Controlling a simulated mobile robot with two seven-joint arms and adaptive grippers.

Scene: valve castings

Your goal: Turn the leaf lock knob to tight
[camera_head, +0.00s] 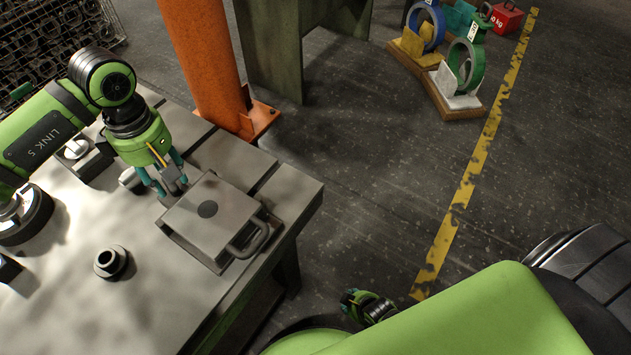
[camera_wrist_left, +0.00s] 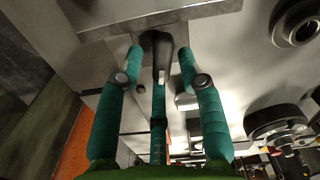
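A grey square leaf (camera_head: 218,205) with a dark round spot and a loop handle (camera_head: 250,240) lies flat on its base on the metal table. My left gripper (camera_head: 166,186) reaches down at the leaf's far-left edge. In the left wrist view its teal fingers (camera_wrist_left: 161,62) stand on both sides of a dark, elongated knob (camera_wrist_left: 161,45), with a narrow gap showing on the right side. The gripper looks open around the knob; contact is hard to judge. The knob's marking is not readable. My right gripper (camera_head: 368,306) hangs low beside the table, its fingers unclear.
A flanged ring (camera_head: 111,262) sits on the table left of the leaf, and a larger round casting (camera_head: 25,215) stands at the far left. An orange post (camera_head: 205,60) rises behind the table. Green and blue rings on wooden stands (camera_head: 455,100) are on the floor.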

